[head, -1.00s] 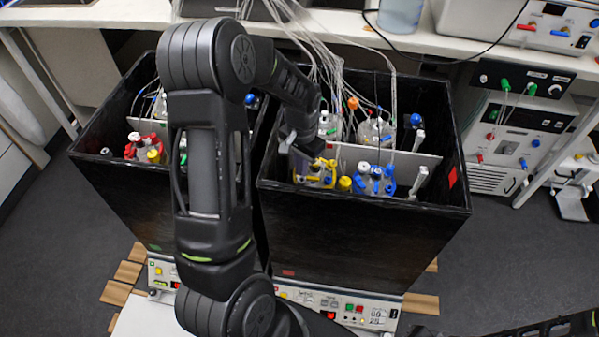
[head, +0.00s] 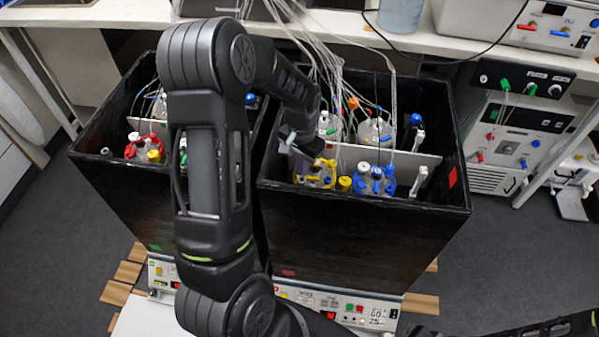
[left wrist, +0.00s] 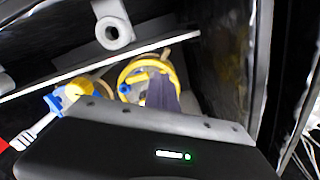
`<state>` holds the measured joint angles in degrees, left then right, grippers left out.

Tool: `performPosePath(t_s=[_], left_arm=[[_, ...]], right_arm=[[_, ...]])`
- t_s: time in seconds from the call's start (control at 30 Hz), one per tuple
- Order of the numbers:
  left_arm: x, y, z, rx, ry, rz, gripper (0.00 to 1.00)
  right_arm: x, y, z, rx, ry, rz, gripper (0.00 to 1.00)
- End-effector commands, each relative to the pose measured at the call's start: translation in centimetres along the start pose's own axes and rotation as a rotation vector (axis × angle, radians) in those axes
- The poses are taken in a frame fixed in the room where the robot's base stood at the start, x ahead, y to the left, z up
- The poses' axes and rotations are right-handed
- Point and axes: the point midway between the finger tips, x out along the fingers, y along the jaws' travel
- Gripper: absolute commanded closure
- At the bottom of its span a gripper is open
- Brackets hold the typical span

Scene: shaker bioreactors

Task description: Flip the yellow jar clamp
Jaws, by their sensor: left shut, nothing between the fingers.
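The yellow jar clamp (head: 317,181) is around a glass jar in the front left of the right-hand black box. In the left wrist view the clamp (left wrist: 128,74) is a yellow ring with a yellow lever across it. My left gripper (head: 318,158) is at the top of this jar, pointing down into the box. Its fingers (left wrist: 162,94) are shut and empty, over the right part of the ring. Whether they touch the clamp I cannot tell. The gripper hides part of the jar. My right gripper is not in view.
A jar with a blue clamp (head: 374,182) stands right of the yellow one, with a yellow cap (head: 344,183) between. A pale divider (head: 400,162) runs behind them. Tubes (head: 330,55) hang in from above. The box's walls (head: 455,130) surround the jars closely.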

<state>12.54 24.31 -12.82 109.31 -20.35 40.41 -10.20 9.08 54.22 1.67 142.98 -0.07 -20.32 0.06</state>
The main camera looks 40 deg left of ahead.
Motion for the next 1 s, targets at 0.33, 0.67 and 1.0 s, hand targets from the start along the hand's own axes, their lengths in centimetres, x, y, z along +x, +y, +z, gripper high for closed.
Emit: performPosePath(t_s=[0.33, 0.67, 1.0], left_arm=[[0.5, 0.0, 0.0, 0.0, 0.0, 0.0, 1.0], [1.0, 0.0, 0.0, 0.0, 0.0, 0.0, 1.0], [1.5, 0.0, 0.0, 0.0, 0.0, 0.0, 1.0]], right_arm=[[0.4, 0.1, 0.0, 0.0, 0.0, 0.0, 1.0], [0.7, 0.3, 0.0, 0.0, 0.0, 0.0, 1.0], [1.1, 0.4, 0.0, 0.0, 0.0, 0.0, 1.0]])
